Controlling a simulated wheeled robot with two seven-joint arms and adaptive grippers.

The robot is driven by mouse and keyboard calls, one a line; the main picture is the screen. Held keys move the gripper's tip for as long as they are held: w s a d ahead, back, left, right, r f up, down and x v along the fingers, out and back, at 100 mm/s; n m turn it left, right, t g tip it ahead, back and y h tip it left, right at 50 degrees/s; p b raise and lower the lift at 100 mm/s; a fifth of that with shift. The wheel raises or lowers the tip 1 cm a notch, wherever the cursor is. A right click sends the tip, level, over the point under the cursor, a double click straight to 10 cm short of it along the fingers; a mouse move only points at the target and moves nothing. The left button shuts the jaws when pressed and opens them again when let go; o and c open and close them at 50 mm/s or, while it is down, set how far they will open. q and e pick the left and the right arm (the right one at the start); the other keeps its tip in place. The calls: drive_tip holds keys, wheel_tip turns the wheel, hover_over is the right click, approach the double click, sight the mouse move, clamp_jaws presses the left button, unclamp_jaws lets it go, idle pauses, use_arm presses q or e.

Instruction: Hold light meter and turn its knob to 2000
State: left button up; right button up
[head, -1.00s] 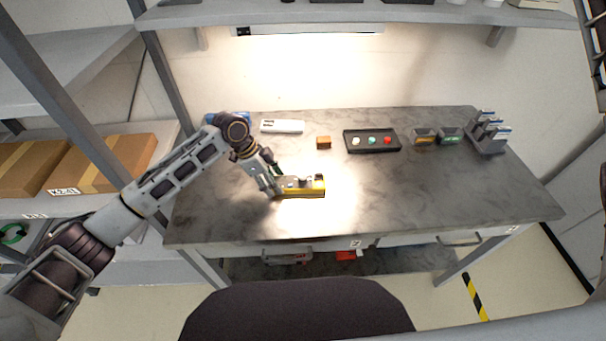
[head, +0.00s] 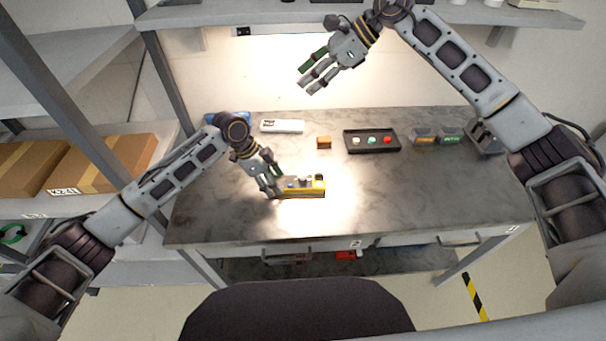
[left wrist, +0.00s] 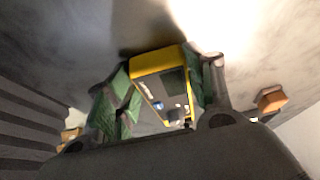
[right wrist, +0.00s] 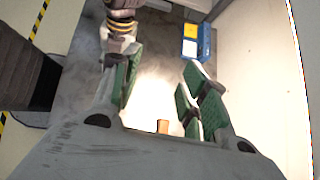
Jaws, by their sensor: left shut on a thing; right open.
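The light meter (head: 302,193) is a yellow-edged box with a grey face, lying on the table at the table's front left of middle. In the left wrist view the light meter (left wrist: 160,62) shows a dark display and a knob (left wrist: 173,115) on its face. My left gripper (head: 274,186) is shut on the meter's left end, with its fingers (left wrist: 160,95) on both sides of the body. My right gripper (head: 312,76) is open and empty, high above the back of the table. The knob's setting is too small to read.
An orange-brown block (head: 323,142), a white device (head: 282,126) and a black tray (head: 349,149) with coloured buttons stand behind the meter. Small dark boxes (head: 424,136) and a grey rack (head: 486,142) are at right. A shelf (head: 450,15) overhangs the back. The table's front right is clear.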

drive_tip(key=s+a+f+n+g+h, duration=0.1)
drive_tip(key=s+a+f+n+h, duration=0.25)
drive_tip(key=f, duration=0.45)
drive_tip(key=n+h, duration=0.4)
drive_tip(key=h, duration=0.2)
hover_over(303, 177)
wheel_tip(303, 177, down, 7)
drive_tip(key=shift+f, duration=5.9)
drive_tip(key=shift+c, duration=0.2)
clamp_jaws()
